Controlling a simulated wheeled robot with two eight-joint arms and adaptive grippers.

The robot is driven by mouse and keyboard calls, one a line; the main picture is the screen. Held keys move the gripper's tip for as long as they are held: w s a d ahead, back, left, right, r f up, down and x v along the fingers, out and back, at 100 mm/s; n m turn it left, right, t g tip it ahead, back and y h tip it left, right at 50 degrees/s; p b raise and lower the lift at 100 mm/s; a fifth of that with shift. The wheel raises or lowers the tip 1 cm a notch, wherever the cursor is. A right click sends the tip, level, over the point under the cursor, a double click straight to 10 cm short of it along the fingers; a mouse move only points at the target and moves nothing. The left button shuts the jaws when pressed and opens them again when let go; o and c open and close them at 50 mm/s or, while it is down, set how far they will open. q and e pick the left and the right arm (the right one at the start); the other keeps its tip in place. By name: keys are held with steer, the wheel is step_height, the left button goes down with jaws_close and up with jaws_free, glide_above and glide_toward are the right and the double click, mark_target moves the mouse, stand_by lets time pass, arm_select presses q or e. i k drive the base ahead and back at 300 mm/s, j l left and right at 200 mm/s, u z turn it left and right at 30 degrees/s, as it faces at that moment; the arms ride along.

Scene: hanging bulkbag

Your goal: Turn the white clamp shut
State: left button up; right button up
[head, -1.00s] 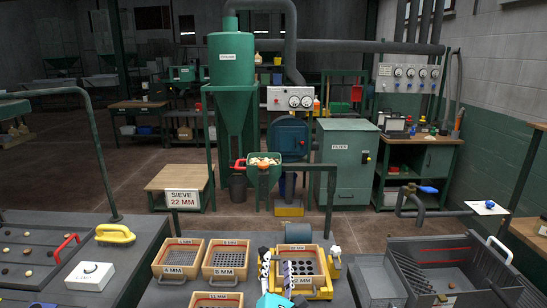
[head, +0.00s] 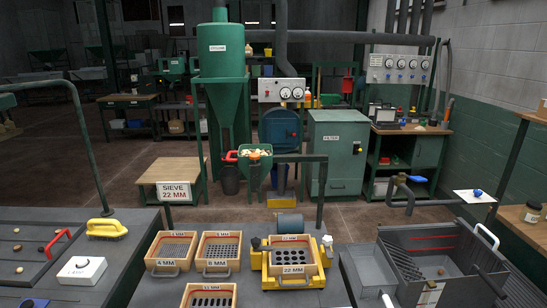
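The white clamp (head: 327,241) stands at the back right corner of the yellow sieve frame (head: 265,274). It is small in the head view, and I cannot tell how far it is turned. A wooden sieve labelled 22 MM (head: 292,268) sits in the yellow frame. A dark clamp-like part (head: 256,243) is at the frame's back left corner. No gripper shows in the head view now, and nothing of mine covers the clamp or the sieve.
Several other sieves, such as the 4 MM one (head: 172,251), stand left of the frame. A dark grey bin (head: 440,250) with a white handle stands to the right. A yellow-handled brush (head: 106,229) and a white box (head: 82,269) lie on the left bench.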

mark_target(327, 240)
steer(key=l+z, duration=0.8)
steer(key=i+l+z, duration=0.1)
steer(key=z, duration=0.15)
steer(key=i, duration=0.1)
